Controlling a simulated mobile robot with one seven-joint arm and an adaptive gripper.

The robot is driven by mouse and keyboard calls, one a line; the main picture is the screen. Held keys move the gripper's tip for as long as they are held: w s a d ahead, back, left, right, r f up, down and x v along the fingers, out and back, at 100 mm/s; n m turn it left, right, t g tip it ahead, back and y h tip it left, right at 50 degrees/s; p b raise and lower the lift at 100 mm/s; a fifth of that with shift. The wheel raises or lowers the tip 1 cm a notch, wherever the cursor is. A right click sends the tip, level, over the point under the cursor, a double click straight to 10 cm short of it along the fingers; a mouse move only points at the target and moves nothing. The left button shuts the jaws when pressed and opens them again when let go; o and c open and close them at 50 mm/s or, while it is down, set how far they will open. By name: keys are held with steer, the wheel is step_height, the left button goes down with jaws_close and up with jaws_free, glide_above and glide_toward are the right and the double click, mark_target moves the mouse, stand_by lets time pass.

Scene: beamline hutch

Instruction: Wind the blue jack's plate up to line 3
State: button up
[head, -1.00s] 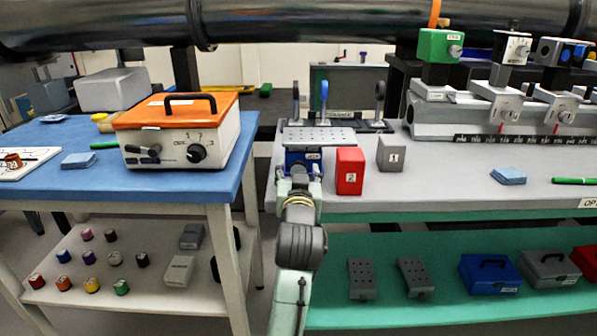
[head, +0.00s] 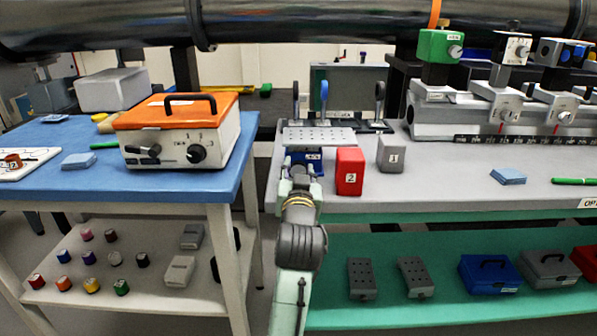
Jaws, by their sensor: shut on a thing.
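The blue jack (head: 308,155) stands at the front left of the grey table, with its perforated grey plate (head: 320,137) on top. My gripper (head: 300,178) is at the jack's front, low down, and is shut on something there. The knob it would be around is hidden by the gripper and is too small to make out. Most of the jack's front is covered by my gripper. Line marks on the jack cannot be read in this view.
A red block (head: 349,171) marked 2 stands close to the jack's right, with a grey block (head: 391,154) marked 1 beyond it. Upright optic holders (head: 325,100) stand behind the plate. An orange-topped box (head: 180,130) sits on the blue table (head: 60,140) at left.

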steer(key=shift+m, duration=2.8)
steer(key=o, duration=1.2)
steer(key=shift+d, duration=0.1)
steer(key=shift+c, duration=0.2)
steer(key=n, duration=0.6)
steer(key=s+b, duration=0.3)
steer(key=s, duration=0.5)
steer(key=shift+s+a+f+b, duration=0.2)
steer(key=shift+s+f+b, duration=0.05)
steer(key=shift+f+b, duration=0.05)
